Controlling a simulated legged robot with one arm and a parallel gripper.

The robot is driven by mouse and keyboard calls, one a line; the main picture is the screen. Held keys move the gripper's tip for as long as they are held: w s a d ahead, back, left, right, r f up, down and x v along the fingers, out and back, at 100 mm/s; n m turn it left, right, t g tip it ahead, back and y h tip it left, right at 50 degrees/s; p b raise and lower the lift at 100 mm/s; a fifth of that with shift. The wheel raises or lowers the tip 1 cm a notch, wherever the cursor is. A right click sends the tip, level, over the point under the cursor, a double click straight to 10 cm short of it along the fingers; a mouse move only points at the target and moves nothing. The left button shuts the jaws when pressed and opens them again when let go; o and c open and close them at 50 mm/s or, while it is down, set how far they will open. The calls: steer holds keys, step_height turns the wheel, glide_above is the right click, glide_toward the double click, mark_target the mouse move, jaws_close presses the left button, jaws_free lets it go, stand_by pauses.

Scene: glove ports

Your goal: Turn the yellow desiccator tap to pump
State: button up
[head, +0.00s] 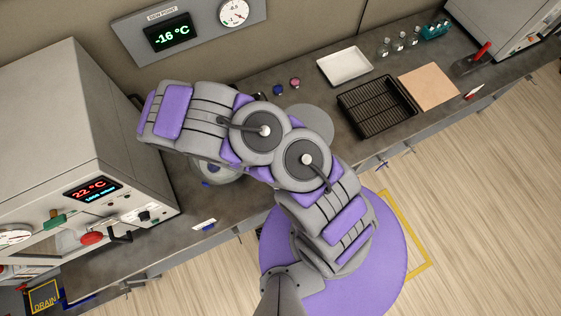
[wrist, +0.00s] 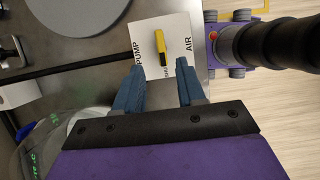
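The yellow tap (wrist: 161,45) shows in the wrist view on a white plate (wrist: 178,25). Its handle lies nearly up and down in the picture, slightly tilted, between the printed words PUMP at left and AIR at right. No contact with the tap shows. In the head view my arm hides the gripper and the tap.
A rounded translucent vessel (wrist: 45,150) lies close by my gripper's left, with a dark tube crossing the bench above it. In the head view an oven-like cabinet (head: 75,140) stands left. A black rack (head: 375,105) and white tray (head: 344,66) stand right.

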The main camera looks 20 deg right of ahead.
steer(key=shift+b+x, duration=0.3)
steer(key=shift+x, duration=3.2)
steer(key=shift+c, duration=0.3)
jaws_close()
